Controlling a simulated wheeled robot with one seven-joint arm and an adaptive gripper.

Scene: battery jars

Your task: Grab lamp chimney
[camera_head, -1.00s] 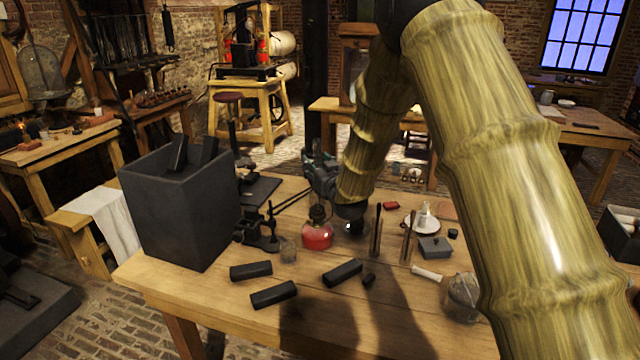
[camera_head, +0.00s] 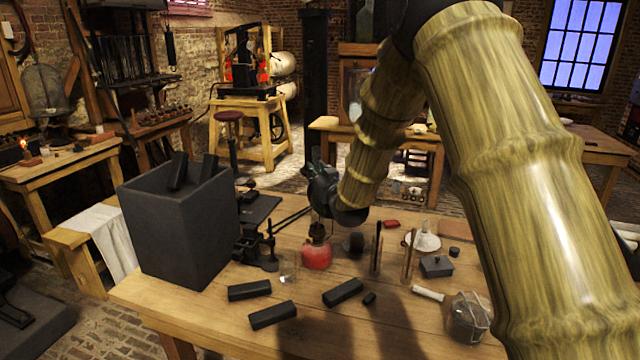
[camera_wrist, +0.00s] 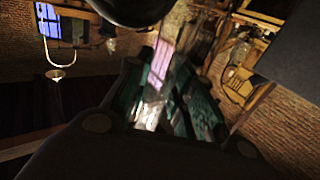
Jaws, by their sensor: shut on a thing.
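The oil lamp's red base (camera_head: 317,257) stands on the wooden table, with its dark burner just above. The chimney's outline is blurred there and mostly hidden by the gripper in the head view. I cannot tell whether its lower end touches the burner.
A large dark box (camera_head: 178,225) stands left on the table (camera_head: 215,322). A small glass (camera_head: 289,268) and a black stand (camera_head: 268,250) are close left of the lamp. Upright rods (camera_head: 376,250) stand to the right. Dark blocks (camera_head: 343,292) lie in front.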

